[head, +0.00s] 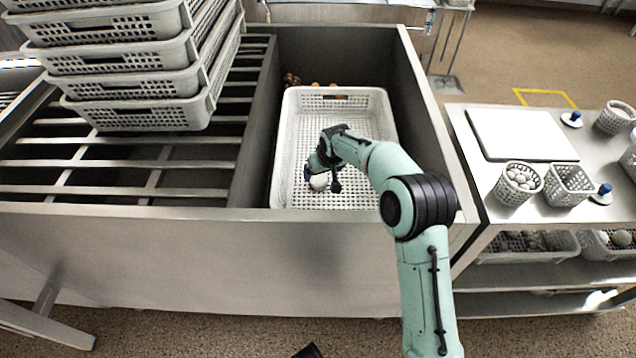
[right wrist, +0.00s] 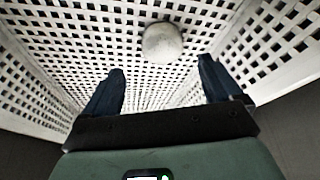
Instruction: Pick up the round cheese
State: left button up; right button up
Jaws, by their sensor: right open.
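The round cheese (head: 319,182) is a small pale ball-like piece in the white perforated basket (head: 388,110), near its left front side. In the right wrist view the cheese (right wrist: 162,43) lies against the perforated surface, beyond the fingertips and between their lines. My right gripper (head: 322,180) reaches down into the basket at the cheese and partly covers it. In the right wrist view its two dark fingers (right wrist: 161,72) are wide apart, with nothing held between them. My left gripper cannot be made out.
The basket sits in a deep metal basin with a raised rim (head: 345,216). Stacked baskets (head: 140,115) stand on the slatted rack at left. Small brown items (head: 291,80) lie behind the basket. A side table at right holds a white board (head: 520,134) and small baskets (head: 518,183).

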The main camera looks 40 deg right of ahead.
aim_at(319, 179)
jog(key=shift+w+f, duration=0.1)
jog(key=shift+f, duration=0.55)
jog(key=b+x, duration=0.1)
jog(key=x, duration=0.3)
jog(key=shift+a+f+b, duration=0.15)
jog(key=shift+a+b, duration=0.1)
jog(key=shift+b, duration=0.1)
pick_arm(q)
jog(key=s+f, duration=0.2)
jog(key=f, duration=0.1)
jog(key=shift+a+g, duration=0.4)
pick_arm(e)
jog(key=c, duration=1.2)
